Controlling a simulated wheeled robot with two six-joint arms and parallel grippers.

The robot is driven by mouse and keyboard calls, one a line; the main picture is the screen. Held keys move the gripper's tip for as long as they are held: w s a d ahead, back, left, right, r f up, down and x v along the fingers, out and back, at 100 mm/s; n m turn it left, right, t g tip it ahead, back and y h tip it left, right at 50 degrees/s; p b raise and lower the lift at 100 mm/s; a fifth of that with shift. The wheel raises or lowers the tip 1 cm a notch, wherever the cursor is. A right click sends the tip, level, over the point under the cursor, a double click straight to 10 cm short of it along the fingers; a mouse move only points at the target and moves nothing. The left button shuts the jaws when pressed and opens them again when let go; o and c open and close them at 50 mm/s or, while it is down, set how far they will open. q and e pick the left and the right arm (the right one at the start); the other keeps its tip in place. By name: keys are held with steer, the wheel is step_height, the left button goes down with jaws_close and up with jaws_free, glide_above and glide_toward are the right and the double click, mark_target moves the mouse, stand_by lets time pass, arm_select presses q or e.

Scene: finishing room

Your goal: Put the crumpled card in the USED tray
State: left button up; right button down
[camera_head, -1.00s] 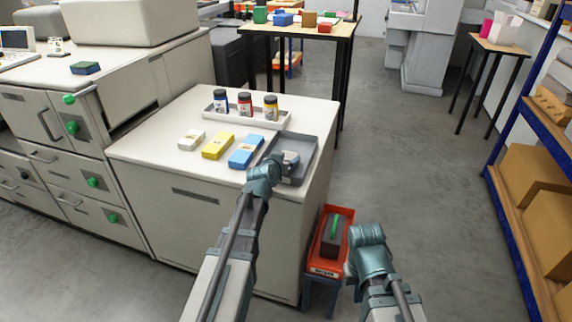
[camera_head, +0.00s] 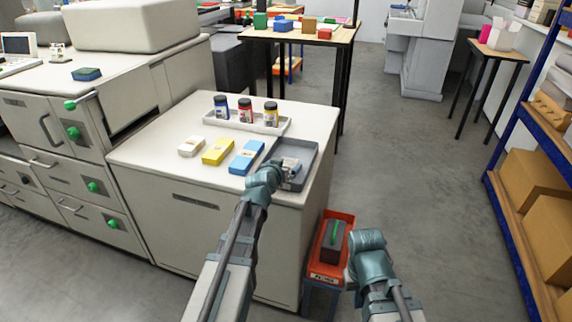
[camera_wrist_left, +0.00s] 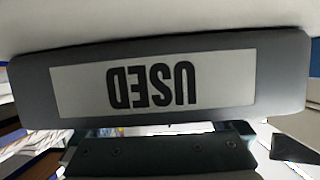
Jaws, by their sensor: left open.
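The USED tray (camera_head: 312,156) is grey and shallow, at the right front corner of the white cabinet top. Its USED label (camera_wrist_left: 150,82) shows upside down and close up in the left wrist view. My left gripper (camera_head: 290,168) is open, over the near part of the tray in the head view. Small pale and dark shapes at its fingers are too small to tell apart. I cannot make out the crumpled card in either view. My right gripper (camera_head: 368,243) is low, beside the orange bin; its fingers are hidden.
White, yellow and blue boxes (camera_head: 217,151) lie left of the tray. A white tray (camera_head: 245,122) with three bottles stands behind them. The orange bin (camera_head: 317,270) holds a dark block with a green handle. Shelving (camera_head: 515,190) stands at right. The floor between is clear.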

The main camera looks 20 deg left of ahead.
arm_select(q)
steer(key=p+v, duration=0.4)
steer(key=v, duration=0.7)
steer(key=shift+r, duration=0.15)
